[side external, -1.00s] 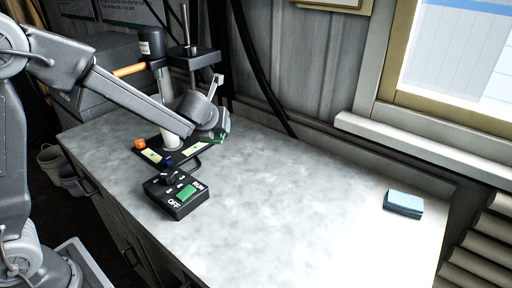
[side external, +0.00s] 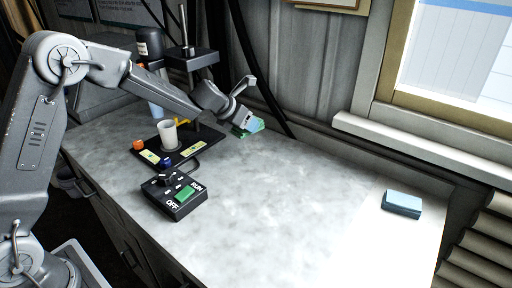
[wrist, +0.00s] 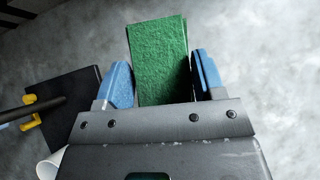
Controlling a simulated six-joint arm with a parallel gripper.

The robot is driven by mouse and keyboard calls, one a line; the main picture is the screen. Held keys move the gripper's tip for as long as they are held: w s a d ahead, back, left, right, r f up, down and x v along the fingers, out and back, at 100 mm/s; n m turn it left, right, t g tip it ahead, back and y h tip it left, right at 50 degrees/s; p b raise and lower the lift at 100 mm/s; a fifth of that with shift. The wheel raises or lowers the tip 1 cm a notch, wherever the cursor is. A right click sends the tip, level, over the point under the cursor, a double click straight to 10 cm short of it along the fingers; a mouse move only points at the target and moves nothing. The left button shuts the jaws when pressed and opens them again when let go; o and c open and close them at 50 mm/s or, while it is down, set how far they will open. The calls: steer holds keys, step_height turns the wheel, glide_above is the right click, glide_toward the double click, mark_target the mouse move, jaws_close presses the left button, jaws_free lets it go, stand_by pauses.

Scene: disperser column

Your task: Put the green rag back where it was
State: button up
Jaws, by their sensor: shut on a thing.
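The green rag (wrist: 158,60) is a flat, rough green pad between the blue fingers of my gripper (wrist: 163,82) in the wrist view. My gripper is shut on it. In the side view the rag (side external: 241,132) shows as a small green patch at my gripper (side external: 249,124), toward the back of the bench and right of the disperser stand. The fingers partly hide it there. I cannot tell whether the rag touches the bench top.
The disperser's black base (side external: 150,158) carries a pale cup (side external: 168,135). A light blue block (side external: 403,203) lies far right. The bench (side external: 290,210) between is clear; the wall is close behind.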

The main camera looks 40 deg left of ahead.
steer(key=w, duration=0.1)
steer(key=w+a+f+m+h, duration=0.1)
steer(key=w, duration=0.1)
steer(key=w+m, duration=0.1)
steer(key=w, duration=0.1)
steer(key=shift+w+a+f+h, duration=0.15)
steer(key=shift+w+f+h, duration=0.05)
steer(key=shift+f+h, duration=0.15)
steer(key=shift+m+h, duration=0.25)
steer(key=shift+m, duration=0.35)
steer(key=shift+w+a+f, duration=0.1)
steer(key=shift+w+f, duration=0.1)
steer(key=shift+f, duration=1.25)
steer(key=shift+w+a+f, duration=0.1)
steer(key=shift+w+f, duration=0.1)
steer(key=shift+f, duration=1.2)
steer(key=shift+w+f, duration=0.2)
steer(key=shift+f, duration=1.25)
steer(key=o, duration=0.9)
steer(key=shift+f, duration=0.1)
steer(key=shift+r, duration=0.2)
steer(key=v, duration=1.2)
steer(key=shift+r, duration=0.15)
